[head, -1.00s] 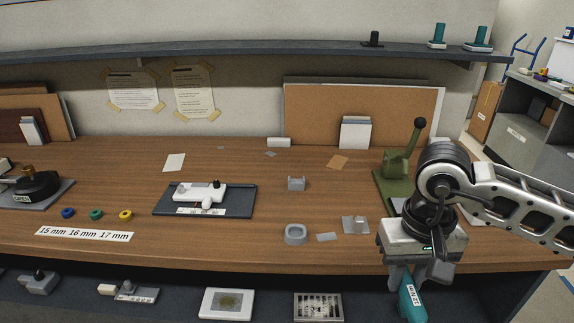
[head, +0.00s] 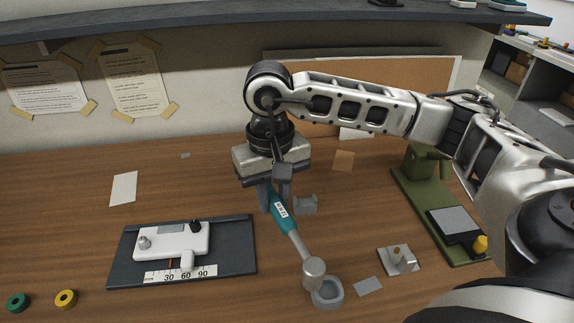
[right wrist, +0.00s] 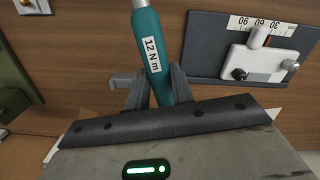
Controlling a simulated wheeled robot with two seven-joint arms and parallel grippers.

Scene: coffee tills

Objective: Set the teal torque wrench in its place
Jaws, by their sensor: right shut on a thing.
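The torque wrench (head: 285,215) has a teal handle with a white label and a silver shaft ending in a round head. My right gripper (head: 274,199) is shut on its handle. In the right wrist view the teal handle (right wrist: 148,27) reads "12 N m" and lies between the fingers (right wrist: 154,92). The wrench's head is over or against the grey ring-shaped cup (head: 328,293); I cannot tell if they touch. A grey notched bracket (head: 308,204) stands just right of the handle, partly hidden. My left gripper is not in view.
A dark plate (head: 125,262) with a white gauge (head: 172,241) marked 30, 60, 90 lies to the left. A metal block with a peg (head: 398,260), a grey card (head: 367,287) and a green press (head: 420,200) are to the right. A shelf (head: 200,22) runs above.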

